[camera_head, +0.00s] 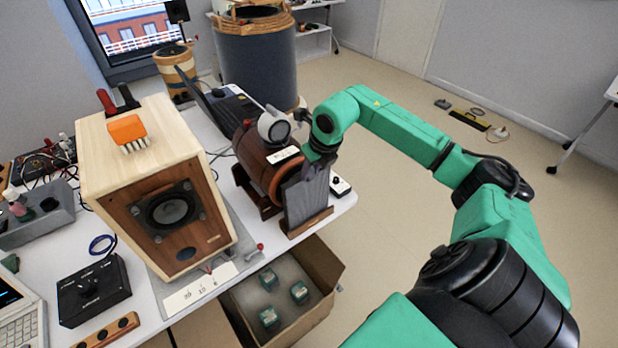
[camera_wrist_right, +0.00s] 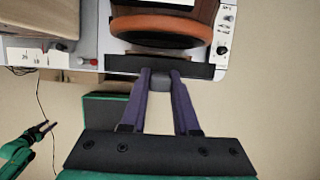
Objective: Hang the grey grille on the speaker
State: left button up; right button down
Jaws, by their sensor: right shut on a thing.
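The speaker (camera_head: 150,190) is a pale wooden cabinet with a brown front and a black round driver, standing on the table at the left. The grey grille (camera_head: 303,203) is a flat dark panel standing upright in a brown wooden stand (camera_head: 308,224) at the table's front right edge. My right gripper (camera_head: 321,160) is shut on the grille's upper part. In the wrist view its purple fingers (camera_wrist_right: 161,75) close on a small grey piece beside a dark bar. A green arm with a small gripper (camera_wrist_right: 46,128), likely my left, shows at the lower left there; its jaw state is unclear.
A brown barrel-shaped device (camera_head: 255,150) stands right behind the grille. An orange brush (camera_head: 127,130) lies on top of the speaker. A black knob box (camera_head: 92,290) stands left of the speaker. An open cardboard box (camera_head: 325,270) is below the table edge. The floor at right is mostly clear.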

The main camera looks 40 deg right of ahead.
jog(key=shift+r+p, duration=2)
jog(key=shift+r, duration=1)
pick_arm(q)
notch_tip(320, 180, up, 4)
jog(key=shift+a+r, duration=0.1)
pick_arm(e)
jog(key=shift+a, duration=0.1)
